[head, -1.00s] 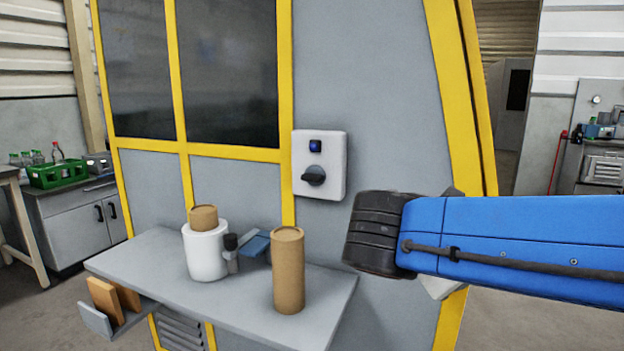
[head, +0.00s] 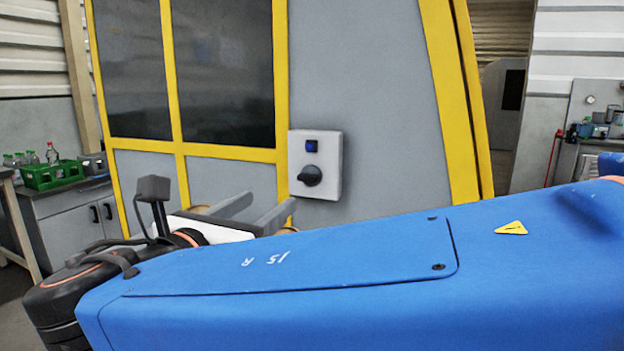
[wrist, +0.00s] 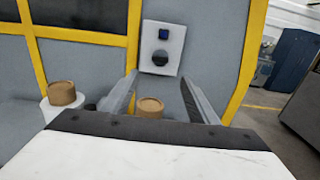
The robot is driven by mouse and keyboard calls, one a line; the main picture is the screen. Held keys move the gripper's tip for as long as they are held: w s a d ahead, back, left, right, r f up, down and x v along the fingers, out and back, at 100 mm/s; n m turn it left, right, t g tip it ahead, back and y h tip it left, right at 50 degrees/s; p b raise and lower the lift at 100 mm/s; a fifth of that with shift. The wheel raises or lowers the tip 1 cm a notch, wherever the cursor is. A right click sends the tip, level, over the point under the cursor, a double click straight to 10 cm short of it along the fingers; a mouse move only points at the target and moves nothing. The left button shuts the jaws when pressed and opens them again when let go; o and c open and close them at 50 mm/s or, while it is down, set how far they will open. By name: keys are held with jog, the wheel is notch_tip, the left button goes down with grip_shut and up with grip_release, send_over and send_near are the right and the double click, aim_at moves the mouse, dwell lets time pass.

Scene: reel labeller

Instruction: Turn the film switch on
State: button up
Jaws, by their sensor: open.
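A white switch box (head: 332,164) is mounted on the grey panel of the yellow-framed machine. It carries a dark rotary knob (head: 310,176) with a small blue square (head: 311,146) above it. In the wrist view the box (wrist: 174,40) is upper centre, with the knob (wrist: 160,58) just beyond the fingertips. My gripper (head: 271,200) is open and empty, left of and below the knob in the head view. In the wrist view the two fingers (wrist: 160,77) point toward the box and appear apart from it.
A brown cardboard roll (wrist: 151,106) stands below and between the fingers in the wrist view. A second brown roll (wrist: 62,93) on a white reel is at left. My arm hides most of the shelf in the head view. A green crate (head: 50,175) is far left.

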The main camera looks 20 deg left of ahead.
aim_at(306, 177)
jog(key=w, duration=0.5)
jog(key=w+d, duration=0.1)
jog(key=w, duration=1)
jog(key=shift+w+d, duration=0.2)
jog(key=shift+w, duration=0.2)
jog(key=c, duration=1)
jog(key=shift+c, duration=0.2)
